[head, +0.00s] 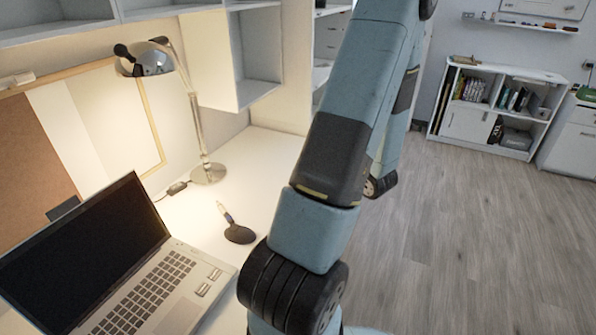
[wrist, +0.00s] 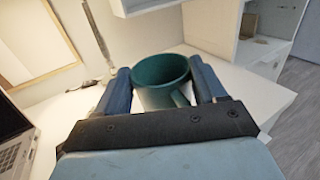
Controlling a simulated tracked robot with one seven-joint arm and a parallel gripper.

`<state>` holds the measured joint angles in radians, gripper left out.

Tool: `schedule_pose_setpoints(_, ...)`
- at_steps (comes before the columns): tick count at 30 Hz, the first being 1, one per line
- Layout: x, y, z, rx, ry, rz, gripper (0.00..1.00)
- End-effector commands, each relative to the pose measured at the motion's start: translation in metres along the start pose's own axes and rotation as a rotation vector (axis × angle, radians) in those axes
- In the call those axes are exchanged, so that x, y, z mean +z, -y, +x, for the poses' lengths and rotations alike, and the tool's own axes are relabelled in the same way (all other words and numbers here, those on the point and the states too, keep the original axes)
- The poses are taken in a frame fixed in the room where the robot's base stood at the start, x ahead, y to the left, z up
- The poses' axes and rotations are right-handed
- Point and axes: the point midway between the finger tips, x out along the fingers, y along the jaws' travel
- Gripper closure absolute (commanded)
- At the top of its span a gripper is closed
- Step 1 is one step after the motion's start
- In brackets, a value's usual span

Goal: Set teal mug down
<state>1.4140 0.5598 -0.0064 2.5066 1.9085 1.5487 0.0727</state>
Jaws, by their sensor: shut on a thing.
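The teal mug (wrist: 163,82) is in the wrist view, between the two fingers of my gripper (wrist: 165,88). My gripper is shut on it, with one finger on each side. Its open rim faces up toward the camera, and its handle is on the near side, toward my palm. The white desk top (wrist: 240,88) lies behind and below the mug. I cannot tell whether the mug's base touches the desk. In the head view my arm crosses the middle, and the mug and gripper are not visible. The desk top (head: 258,165) also shows there.
An open laptop (head: 130,270) stands at the left of the desk. A lit chrome lamp (head: 208,172) stands at the back. Shelf compartments (head: 255,60) hang above. The desk between lamp and arm is clear.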

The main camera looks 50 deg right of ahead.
Motion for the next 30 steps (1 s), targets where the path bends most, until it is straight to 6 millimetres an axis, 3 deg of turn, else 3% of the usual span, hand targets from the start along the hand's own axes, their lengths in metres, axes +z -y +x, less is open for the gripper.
schedule_pose_setpoints(13, -0.039, 0.014, 0.079, -0.016, 0.000, 0.001, 0.74)
schedule_pose_setpoints(22, -0.079, 0.016, 0.110, -0.017, 0.000, 0.002, 0.74)
schedule_pose_setpoints(30, -0.091, 0.018, 0.120, -0.019, 0.000, 0.000, 0.74)
